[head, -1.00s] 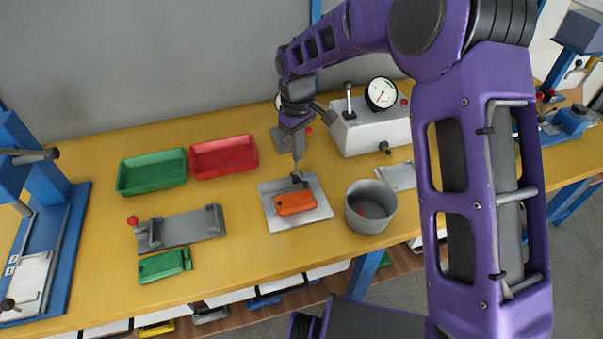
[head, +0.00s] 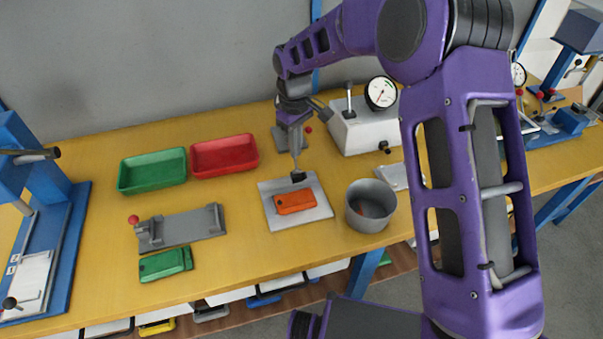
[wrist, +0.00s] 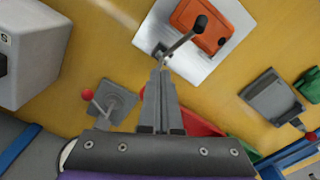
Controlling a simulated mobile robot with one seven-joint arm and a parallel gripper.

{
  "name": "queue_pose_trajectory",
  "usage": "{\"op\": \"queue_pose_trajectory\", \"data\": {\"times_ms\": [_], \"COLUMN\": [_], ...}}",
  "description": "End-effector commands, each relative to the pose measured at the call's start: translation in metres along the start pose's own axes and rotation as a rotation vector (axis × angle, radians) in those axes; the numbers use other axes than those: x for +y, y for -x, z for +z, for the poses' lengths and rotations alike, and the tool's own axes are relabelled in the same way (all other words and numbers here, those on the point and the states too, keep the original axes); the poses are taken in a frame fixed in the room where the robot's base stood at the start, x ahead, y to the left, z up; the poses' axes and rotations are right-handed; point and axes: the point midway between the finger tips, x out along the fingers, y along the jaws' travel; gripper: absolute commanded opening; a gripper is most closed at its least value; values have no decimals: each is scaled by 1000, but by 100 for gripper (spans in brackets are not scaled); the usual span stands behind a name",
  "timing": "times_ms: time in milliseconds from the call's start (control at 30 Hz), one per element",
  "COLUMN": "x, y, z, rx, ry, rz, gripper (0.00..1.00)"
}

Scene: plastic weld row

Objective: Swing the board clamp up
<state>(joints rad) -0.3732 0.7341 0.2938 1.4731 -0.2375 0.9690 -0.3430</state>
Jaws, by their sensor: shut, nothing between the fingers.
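The board clamp is a thin grey arm with a black tip (wrist: 200,23). In the wrist view it rises from a small base on a pale plate (wrist: 143,37), and its tip shows in front of an orange board (wrist: 199,20). In the head view the plate (head: 285,221) and orange board (head: 295,203) lie on the bench, with the dark clamp end (head: 298,177) at the board's far edge. My gripper (wrist: 161,66) is shut and empty, its fingertips close by the clamp's base end. I cannot tell whether they touch it, or the clamp's exact tilt.
A grey pot (head: 369,208) stands just right of the plate. Red (head: 224,156) and green (head: 152,171) trays lie behind left. A grey fixture (head: 184,229) and green part (head: 165,265) lie left. A gauge box (head: 365,128) stands behind right.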

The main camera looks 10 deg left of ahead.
Motion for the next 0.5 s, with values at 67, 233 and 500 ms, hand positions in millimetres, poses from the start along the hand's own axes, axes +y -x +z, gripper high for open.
{"op": "queue_pose_trajectory", "data": {"times_ms": [67,233,500], "x": [1,4,4], "y": [-2,-5,-5], "z": [-3,-7,-7], "rx": [-1,-1,-1], "ry": [1,1,0], "rz": [-1,0,0], "gripper": [0,0,0]}}
